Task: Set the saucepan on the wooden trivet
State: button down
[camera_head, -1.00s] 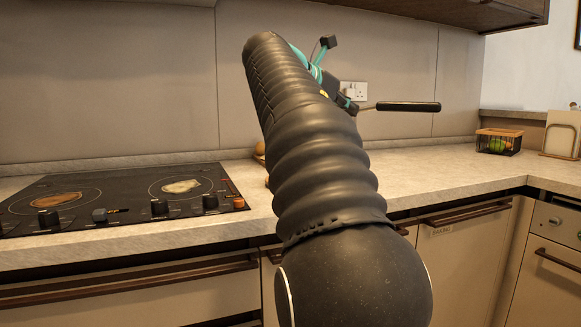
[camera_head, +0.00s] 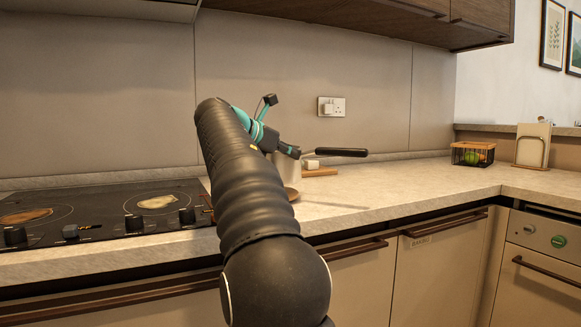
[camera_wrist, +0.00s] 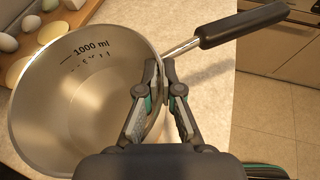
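The saucepan is a steel pot with a black handle (camera_head: 335,152); its pale body (camera_head: 288,172) is partly hidden behind my arm in the head view. In the wrist view the saucepan (camera_wrist: 85,115) is seen from above, empty, with "1000 ml" marked inside. My gripper (camera_wrist: 166,88) is shut on its rim near the handle joint; the gripper also shows in the head view (camera_head: 288,150). A round brown edge (camera_head: 291,193), apparently the wooden trivet, shows just below the pan beside my arm. I cannot tell whether the pan touches it.
A black cooktop (camera_head: 105,215) lies left of my arm. A small wooden board (camera_head: 322,171) with a white item is behind the pan. Eggs (camera_wrist: 32,23) lie near the pan in the wrist view. A fruit basket (camera_head: 472,153) stands right. Counter (camera_head: 390,185) between is clear.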

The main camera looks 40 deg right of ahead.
notch_tip(320, 180, down, 3)
jog(key=shift+r+b, duration=0.15)
jog(key=shift+b, duration=0.35)
jog(key=c, duration=1.3)
grip_release()
jog(key=p+v, duration=0.2)
jog(key=v, duration=1)
